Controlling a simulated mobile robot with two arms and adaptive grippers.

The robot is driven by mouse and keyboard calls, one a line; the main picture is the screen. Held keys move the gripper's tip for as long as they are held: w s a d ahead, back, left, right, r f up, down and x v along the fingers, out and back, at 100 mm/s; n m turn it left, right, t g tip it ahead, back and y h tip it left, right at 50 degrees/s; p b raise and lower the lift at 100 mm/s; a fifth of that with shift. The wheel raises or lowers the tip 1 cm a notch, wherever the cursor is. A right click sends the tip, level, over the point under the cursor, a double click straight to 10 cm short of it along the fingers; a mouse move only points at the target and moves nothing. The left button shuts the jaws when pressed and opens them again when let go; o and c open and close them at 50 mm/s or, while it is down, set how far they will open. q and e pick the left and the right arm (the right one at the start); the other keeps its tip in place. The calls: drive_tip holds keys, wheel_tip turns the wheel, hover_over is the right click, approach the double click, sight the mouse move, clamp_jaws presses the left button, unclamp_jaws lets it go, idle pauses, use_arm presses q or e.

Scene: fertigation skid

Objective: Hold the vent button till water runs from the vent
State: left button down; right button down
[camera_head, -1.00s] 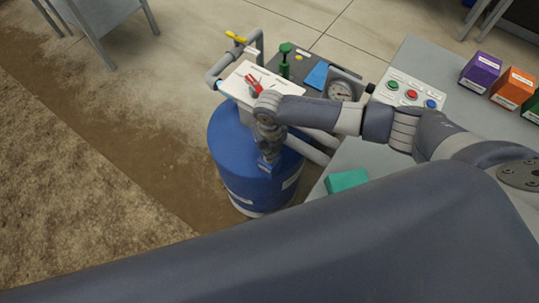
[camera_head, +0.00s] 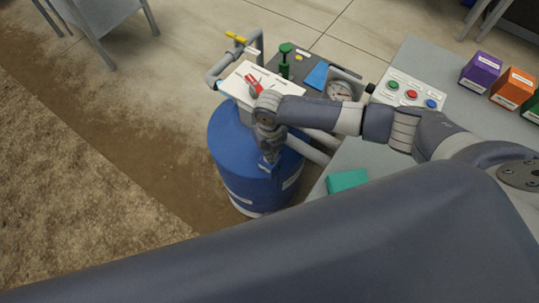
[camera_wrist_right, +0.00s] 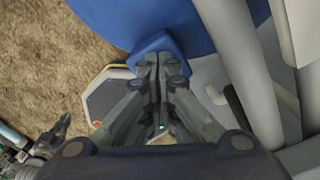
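My right gripper (camera_head: 268,162) points down against the side of the blue tank (camera_head: 230,178) in the head view. In the right wrist view, my right gripper (camera_wrist_right: 161,62) has its two fingers close together, with nothing visible held between them. Its tips are at a small blue faceted block (camera_wrist_right: 157,43) beside the tank (camera_wrist_right: 110,18). The fingertips cover part of this block, and I cannot make out a button or whether the tips touch one. No running water shows in either view.
A white panel (camera_head: 237,84) with a red handle (camera_head: 253,84) stands above the tank, near grey pipes, a yellow handle (camera_head: 236,37) and a gauge (camera_head: 340,90). A button box (camera_head: 408,94), colored boxes (camera_head: 480,73) and a teal block (camera_head: 346,180) are on the grey table.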

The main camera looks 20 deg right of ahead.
drive_tip(key=shift+r, duration=0.1)
idle(0.4)
wheel_tip(320, 180, up, 7)
drive_tip(key=p, duration=0.6)
drive_tip(key=shift+p, duration=0.35)
idle(0.3)
